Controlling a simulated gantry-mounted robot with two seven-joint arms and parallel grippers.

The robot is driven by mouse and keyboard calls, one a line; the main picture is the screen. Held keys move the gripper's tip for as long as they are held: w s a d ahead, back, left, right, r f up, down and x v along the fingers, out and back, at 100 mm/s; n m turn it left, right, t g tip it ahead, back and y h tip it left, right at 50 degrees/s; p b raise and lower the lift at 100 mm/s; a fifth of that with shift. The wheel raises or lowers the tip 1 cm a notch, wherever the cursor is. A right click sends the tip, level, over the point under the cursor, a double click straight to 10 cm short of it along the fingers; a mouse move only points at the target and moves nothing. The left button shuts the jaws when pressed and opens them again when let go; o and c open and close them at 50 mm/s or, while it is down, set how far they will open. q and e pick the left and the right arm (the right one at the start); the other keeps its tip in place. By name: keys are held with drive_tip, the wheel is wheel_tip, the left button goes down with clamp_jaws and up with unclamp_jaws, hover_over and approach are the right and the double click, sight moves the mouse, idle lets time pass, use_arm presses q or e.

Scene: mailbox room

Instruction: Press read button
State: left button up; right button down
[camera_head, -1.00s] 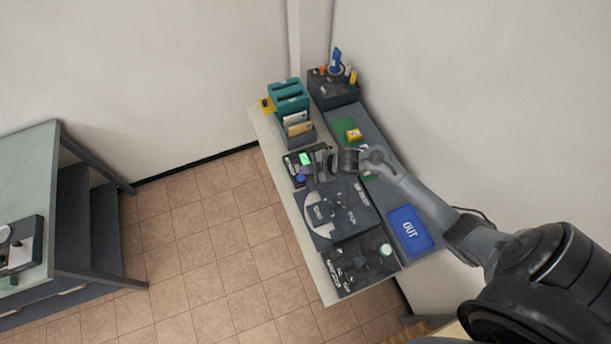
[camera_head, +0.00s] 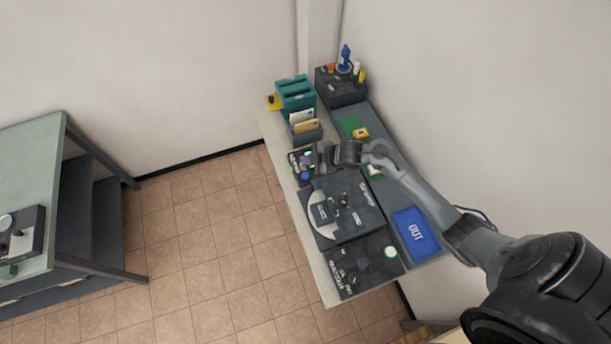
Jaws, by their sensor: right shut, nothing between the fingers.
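A small dark device (camera_head: 297,160) sits on the bench between the letter holder and the dark panel. It carries a green lit part (camera_head: 309,154) and a blue round knob or button (camera_head: 305,175) at its front corner. I cannot tell by label which part is the read button. My right gripper (camera_head: 322,158) is shut and empty, at the right side of this device and partly covering it. Whether its fingertips touch the device is too small to tell. My left gripper is not in view.
A teal letter holder (camera_head: 296,92) and a grey tray with envelopes (camera_head: 306,134) stand behind the device. A dark panel (camera_head: 345,208), a second panel (camera_head: 362,268) and a blue OUT tray (camera_head: 415,233) lie nearer. A dark box with bottles (camera_head: 340,88) stands at the back right.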

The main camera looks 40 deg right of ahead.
drive_tip(key=b, duration=0.6)
hover_over(308, 177)
wheel_tip(308, 177, down, 6)
drive_tip(key=shift+f, duration=0.1)
drive_tip(key=shift+w+f, duration=0.1)
drive_tip(key=shift+f, duration=0.6)
drive_tip(key=shift+f+b, duration=0.1)
drive_tip(key=shift+b, duration=0.2)
idle(0.6)
drive_tip(key=shift+f, duration=0.1)
drive_tip(key=shift+f, duration=0.3)
idle(0.4)
